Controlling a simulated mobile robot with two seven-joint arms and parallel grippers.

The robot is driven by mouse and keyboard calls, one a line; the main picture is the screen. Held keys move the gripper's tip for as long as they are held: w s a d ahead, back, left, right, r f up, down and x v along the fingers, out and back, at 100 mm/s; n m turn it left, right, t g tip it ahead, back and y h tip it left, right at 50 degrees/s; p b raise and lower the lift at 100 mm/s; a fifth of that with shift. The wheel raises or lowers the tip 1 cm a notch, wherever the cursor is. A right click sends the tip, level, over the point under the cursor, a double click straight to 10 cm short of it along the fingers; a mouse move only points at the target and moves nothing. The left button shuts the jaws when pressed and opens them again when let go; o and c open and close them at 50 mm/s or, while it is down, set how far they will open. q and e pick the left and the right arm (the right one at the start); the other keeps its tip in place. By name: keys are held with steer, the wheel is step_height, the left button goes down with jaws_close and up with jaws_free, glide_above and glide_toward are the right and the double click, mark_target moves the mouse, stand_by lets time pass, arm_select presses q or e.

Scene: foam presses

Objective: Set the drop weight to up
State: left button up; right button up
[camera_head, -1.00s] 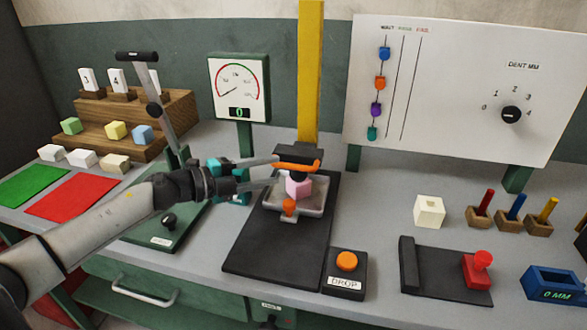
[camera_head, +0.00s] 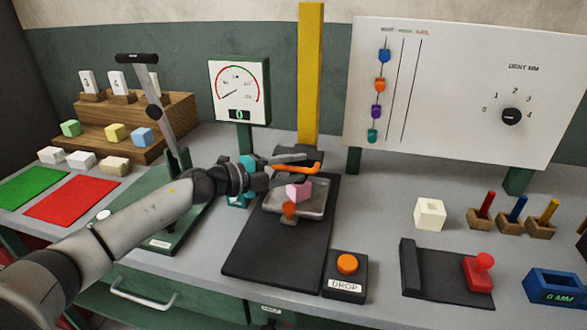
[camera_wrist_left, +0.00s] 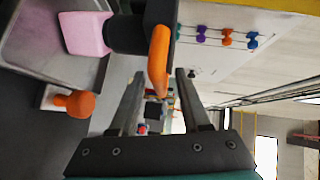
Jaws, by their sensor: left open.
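The drop weight is a dark block low on the yellow column (camera_head: 311,75), with an orange handle (camera_head: 309,168) in front. In the left wrist view, its black round foot (camera_wrist_left: 124,34) meets, or nearly meets, the pink foam block (camera_wrist_left: 85,33). The pink block (camera_head: 299,190) sits in the metal tray (camera_head: 317,208). My left gripper (camera_head: 300,167) is open at the handle, its fingers hiding much of the weight. In the left wrist view, the orange handle (camera_wrist_left: 159,60) lies between or just beyond the fingertips (camera_wrist_left: 159,73); contact is unclear. My right gripper is out of view.
A lever press (camera_head: 172,160) stands left beneath my arm. A gauge (camera_head: 239,90) stands behind. The DROP button (camera_head: 347,264) is in front right. An orange knob (camera_head: 289,209) projects from the tray.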

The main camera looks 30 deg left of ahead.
arm_select(q)
steer(key=shift+c, duration=0.4)
jaws_close()
stand_by(0.9)
